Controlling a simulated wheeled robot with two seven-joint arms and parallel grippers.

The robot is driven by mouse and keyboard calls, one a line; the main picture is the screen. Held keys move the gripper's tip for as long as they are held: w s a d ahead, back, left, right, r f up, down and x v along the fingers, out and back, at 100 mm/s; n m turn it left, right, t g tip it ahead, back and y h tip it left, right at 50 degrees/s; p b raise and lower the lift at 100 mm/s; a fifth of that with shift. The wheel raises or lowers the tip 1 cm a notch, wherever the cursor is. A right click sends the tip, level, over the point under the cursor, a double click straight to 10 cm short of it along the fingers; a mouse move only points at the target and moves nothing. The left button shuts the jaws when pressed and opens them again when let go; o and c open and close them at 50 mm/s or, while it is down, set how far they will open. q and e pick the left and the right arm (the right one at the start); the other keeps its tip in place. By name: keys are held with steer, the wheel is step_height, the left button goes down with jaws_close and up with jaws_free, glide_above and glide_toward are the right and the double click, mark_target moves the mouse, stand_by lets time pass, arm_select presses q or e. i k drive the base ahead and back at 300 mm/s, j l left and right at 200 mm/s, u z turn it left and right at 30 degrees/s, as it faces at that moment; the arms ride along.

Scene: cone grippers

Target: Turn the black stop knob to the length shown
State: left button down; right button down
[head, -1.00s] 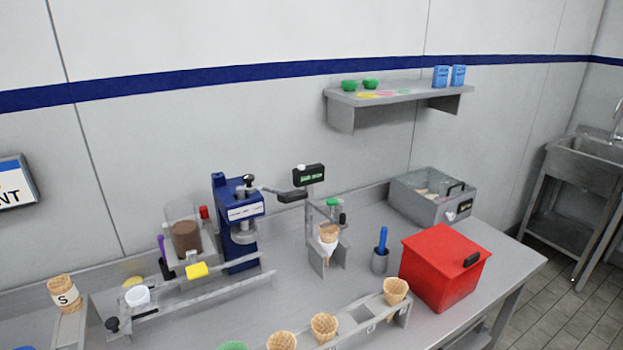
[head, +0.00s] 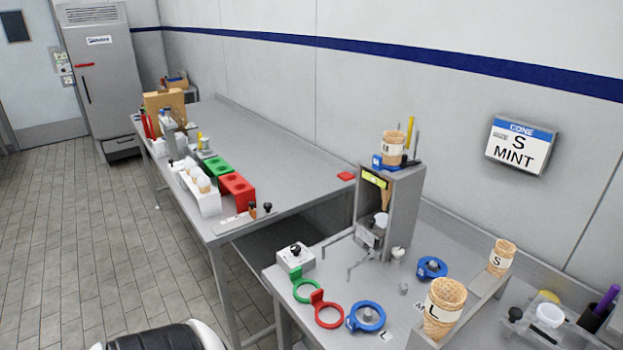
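A wall sign (head: 519,147) reads "CONE", "S" and "MINT". A black knob (head: 296,249) stands on a small white box (head: 296,260) at the near table's left edge. Another black knob (head: 515,313) is at the lower right, beside a white cup. A small black-topped piece (head: 267,208) is on the front edge of the far table. I cannot tell which is the stop knob, and any setting marks are too small to read. Neither gripper is in view.
Green (head: 304,288), red (head: 326,313) and blue (head: 366,317) rings lie nearby. Cones marked L (head: 440,308) and S (head: 502,257) stand in a rack. Open floor lies left.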

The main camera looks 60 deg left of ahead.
mark_target(295, 249)
steer(key=u, duration=1.85)
